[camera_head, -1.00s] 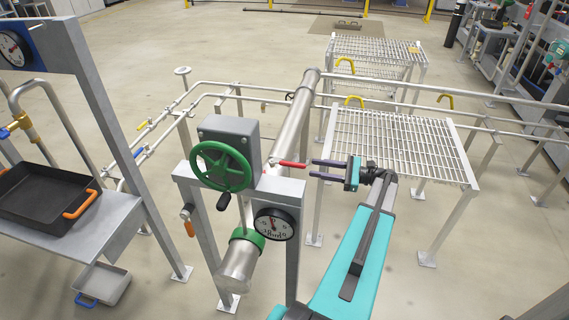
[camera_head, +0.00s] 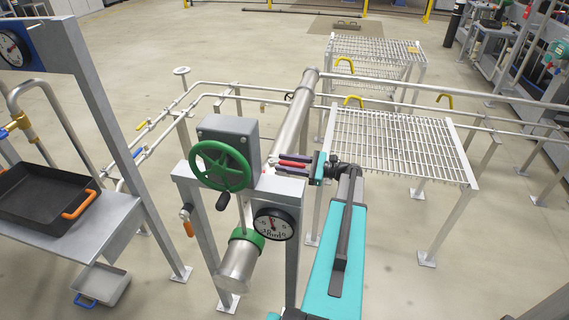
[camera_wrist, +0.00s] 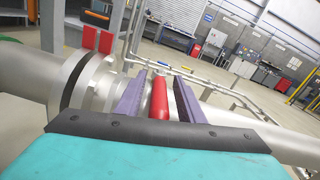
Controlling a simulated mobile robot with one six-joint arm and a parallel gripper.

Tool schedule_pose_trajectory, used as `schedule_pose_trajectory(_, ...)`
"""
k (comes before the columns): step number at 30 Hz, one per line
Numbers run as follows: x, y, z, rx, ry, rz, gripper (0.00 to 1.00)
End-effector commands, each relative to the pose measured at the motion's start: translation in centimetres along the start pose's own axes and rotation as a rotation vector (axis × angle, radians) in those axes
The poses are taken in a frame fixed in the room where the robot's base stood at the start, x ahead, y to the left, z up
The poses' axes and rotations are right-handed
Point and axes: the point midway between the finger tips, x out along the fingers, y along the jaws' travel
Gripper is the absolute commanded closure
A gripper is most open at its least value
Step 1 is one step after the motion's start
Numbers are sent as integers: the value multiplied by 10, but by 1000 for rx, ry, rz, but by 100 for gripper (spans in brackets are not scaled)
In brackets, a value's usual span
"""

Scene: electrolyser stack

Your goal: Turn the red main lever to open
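The red main lever (camera_head: 292,164) sticks out to the right from beside the large pipe, behind the green handwheel's box. My gripper (camera_head: 281,162) reaches in from the right, with its fingers along the lever. In the wrist view the red lever (camera_wrist: 159,99) lies between the two purple fingers of my gripper (camera_wrist: 160,80). A gap shows on each side of the lever, so the fingers are open around it. The lever's far end at the pipe is partly hidden.
A green handwheel (camera_head: 221,166) on a grey box and a round gauge (camera_head: 273,224) stand just left of and below my gripper. A grated rack (camera_head: 392,140) stands to the right. The large pipe (camera_head: 292,125) runs behind.

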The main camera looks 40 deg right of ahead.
Motion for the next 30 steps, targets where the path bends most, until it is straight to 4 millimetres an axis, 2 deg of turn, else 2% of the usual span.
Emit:
schedule_pose_trajectory(12, 6, 0, 0, 0, 0, 0, 65)
schedule_pose_trajectory(18, 6, 0, 0, 0, 0, 0, 99)
schedule_pose_trajectory(22, 7, 0, 0, 0, 0, 0, 100)
schedule_pose_trajectory(23, 5, -7, -2, -1, 0, 2, 100)
schedule_pose_trajectory(30, 11, -2, 0, -1, -1, 5, 100)
